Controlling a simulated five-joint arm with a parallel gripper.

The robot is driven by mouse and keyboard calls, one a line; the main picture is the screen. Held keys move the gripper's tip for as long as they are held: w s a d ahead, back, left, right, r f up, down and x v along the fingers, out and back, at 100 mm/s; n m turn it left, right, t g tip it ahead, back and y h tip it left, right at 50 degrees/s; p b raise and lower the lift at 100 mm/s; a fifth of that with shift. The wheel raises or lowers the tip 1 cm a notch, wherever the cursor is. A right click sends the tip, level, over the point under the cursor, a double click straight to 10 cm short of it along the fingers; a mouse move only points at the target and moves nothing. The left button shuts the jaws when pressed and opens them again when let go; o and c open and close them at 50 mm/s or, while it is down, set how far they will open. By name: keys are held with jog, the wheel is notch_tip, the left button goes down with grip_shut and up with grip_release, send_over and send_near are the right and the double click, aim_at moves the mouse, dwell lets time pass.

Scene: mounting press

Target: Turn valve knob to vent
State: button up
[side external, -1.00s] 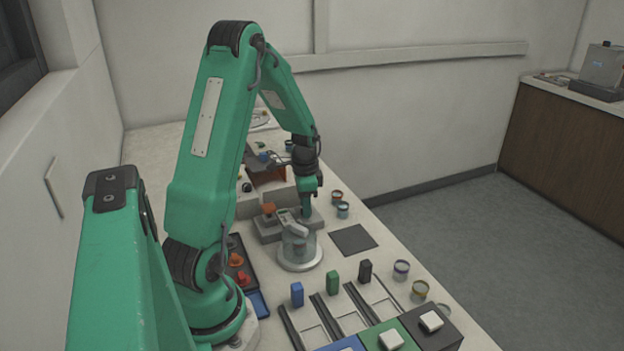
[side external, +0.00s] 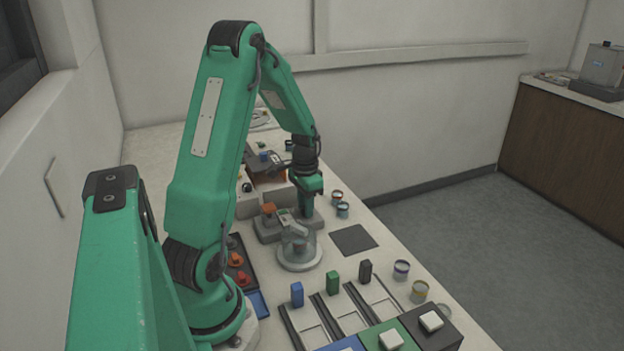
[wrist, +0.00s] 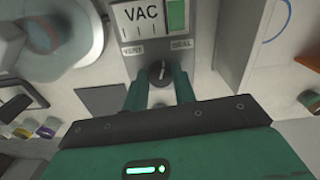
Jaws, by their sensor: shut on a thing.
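The black valve knob (wrist: 160,72) sits on a grey panel (wrist: 148,48) in the wrist view, below a VAC label (wrist: 141,14). The word VENT (wrist: 134,50) is at its upper left and SEAL (wrist: 181,44) at its upper right. A pale line on the knob points roughly up the picture, between the two words. My gripper (wrist: 161,82) has its green fingers either side of the knob and is shut on it. In the side view my gripper (side external: 306,208) points down at the grey valve base, and the knob is hidden there.
A clear round chamber (side external: 298,250) stands just in front of my gripper. Small jars (side external: 342,209) stand to its right. A dark square mat (side external: 353,239) lies on the bench. Slotted trays with blue, green and black blocks (side external: 332,283) are nearer the camera.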

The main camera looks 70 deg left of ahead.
jog(key=n, duration=0.6)
jog(key=shift+d, duration=0.1)
jog(key=n, duration=0.5)
jog(key=shift+r+n, duration=0.1)
jog(key=shift+n, duration=0.2)
jog(key=o, duration=1)
jog(key=shift+r, duration=3.85)
jog(key=shift+w+d+r, duration=0.1)
